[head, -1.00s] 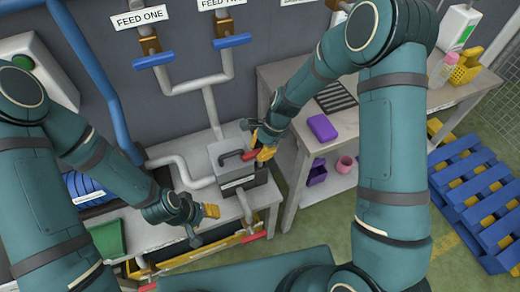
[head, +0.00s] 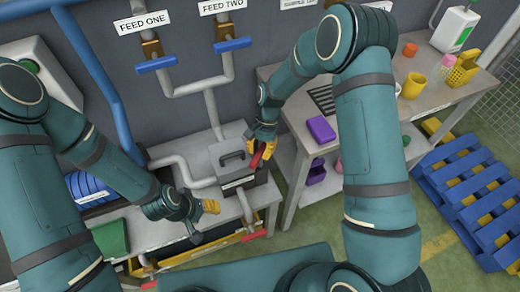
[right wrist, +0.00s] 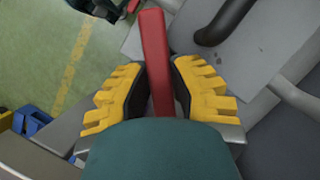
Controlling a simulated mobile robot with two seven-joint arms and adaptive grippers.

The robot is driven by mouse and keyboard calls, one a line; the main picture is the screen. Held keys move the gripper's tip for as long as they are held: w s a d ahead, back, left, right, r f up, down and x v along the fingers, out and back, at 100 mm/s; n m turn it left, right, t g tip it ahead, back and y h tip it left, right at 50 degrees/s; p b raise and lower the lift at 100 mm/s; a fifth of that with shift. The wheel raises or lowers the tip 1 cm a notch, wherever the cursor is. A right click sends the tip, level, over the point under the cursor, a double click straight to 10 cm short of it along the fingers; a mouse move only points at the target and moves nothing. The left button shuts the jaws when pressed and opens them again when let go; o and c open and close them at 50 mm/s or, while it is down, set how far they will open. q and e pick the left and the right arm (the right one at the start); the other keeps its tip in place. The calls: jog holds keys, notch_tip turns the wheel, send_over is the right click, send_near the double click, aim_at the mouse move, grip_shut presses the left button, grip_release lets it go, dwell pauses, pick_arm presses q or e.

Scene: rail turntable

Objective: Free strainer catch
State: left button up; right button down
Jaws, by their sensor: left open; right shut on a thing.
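The strainer (head: 229,158) is a grey box with a dark handle on its lid, set in the pipe run on the bench. Its lid looks closed. My right gripper (head: 263,146) is at the box's right side, shut on a red catch lever (head: 257,160). In the right wrist view the red lever (right wrist: 156,55) stands between the yellow fingers (right wrist: 157,90), its lower part hidden by my gripper. My left gripper (head: 203,218) is open and empty, left of and below the strainer, in front of the bench.
Blue-handled valves (head: 157,65) hang on pipes above the strainer. A red-handled part (head: 253,236) sits below it. A side table (head: 440,108) at the right holds a purple block (head: 321,130), a yellow cup (head: 414,85) and a bottle. Blue pallets (head: 450,180) lie on the floor.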

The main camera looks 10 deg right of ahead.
jog(key=n+h, duration=0.1)
jog(key=n, duration=0.2)
jog(key=shift+f+n+g, duration=0.1)
jog(key=shift+n+g, duration=0.2)
jog(key=shift+g, duration=0.1)
jog(key=shift+n+h, duration=0.8)
jog(key=shift+n, duration=1.1)
jog(key=shift+s, duration=0.1)
jog(key=c, duration=0.8)
grip_release()
jog(key=v, duration=0.8)
